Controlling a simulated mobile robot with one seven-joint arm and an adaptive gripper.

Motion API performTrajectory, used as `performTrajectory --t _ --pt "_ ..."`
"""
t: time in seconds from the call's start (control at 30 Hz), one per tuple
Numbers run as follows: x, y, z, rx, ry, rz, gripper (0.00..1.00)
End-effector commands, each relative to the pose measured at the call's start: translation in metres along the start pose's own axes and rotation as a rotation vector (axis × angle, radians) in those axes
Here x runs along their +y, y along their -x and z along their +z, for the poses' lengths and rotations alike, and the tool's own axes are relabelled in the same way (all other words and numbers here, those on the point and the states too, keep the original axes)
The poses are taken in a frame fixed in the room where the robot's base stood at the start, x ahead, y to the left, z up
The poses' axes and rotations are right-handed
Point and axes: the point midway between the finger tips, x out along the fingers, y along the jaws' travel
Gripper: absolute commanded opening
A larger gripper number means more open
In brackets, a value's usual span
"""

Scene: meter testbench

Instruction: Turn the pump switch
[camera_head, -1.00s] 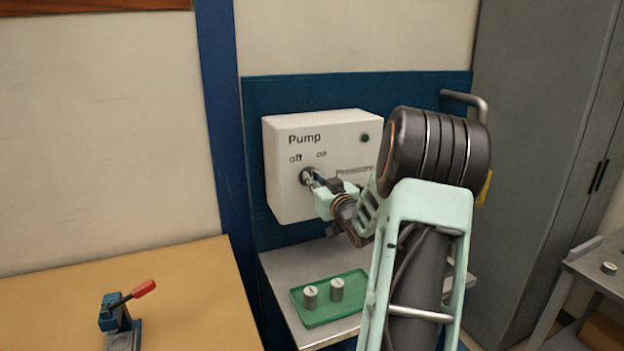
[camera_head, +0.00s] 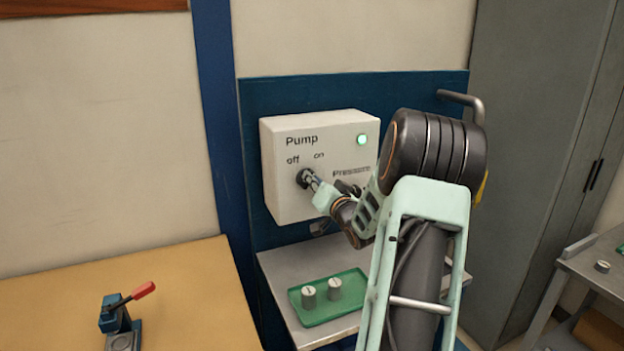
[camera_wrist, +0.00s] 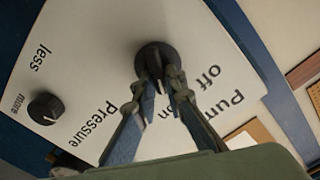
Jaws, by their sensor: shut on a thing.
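The white pump box (camera_head: 283,205) hangs on the blue panel, lettered "Pump", "off", "on" and "Pressure". Its dark round pump switch (camera_head: 303,178) sits below the off and on labels, and in the wrist view it is the black knob (camera_wrist: 155,57). My gripper (camera_head: 312,181) reaches it from the lower right and is shut on it, with one finger on each side in the wrist view (camera_wrist: 161,82). The indicator lamp (camera_head: 362,140) at the box's upper right glows pale green.
A black pressure knob (camera_wrist: 45,108) with "less" and "more" labels shows in the wrist view. A green tray (camera_head: 325,312) with two small grey weights lies on the metal shelf below. A red-handled clamp (camera_head: 121,325) stands on the wooden table at left.

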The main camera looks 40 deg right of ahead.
Motion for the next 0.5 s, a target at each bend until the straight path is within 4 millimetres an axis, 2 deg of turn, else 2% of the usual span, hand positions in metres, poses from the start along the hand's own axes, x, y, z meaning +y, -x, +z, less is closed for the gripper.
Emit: performTrajectory --t 0.4,0.43,0.5 --pt "0.0004 0.0001 0.0003 0.000 -0.013 0.001 0.00" --pt "0.0004 0.0001 0.0003 0.000 -0.013 0.001 0.12" --pt "0.0004 0.0001 0.0003 0.000 -0.013 0.001 0.20"
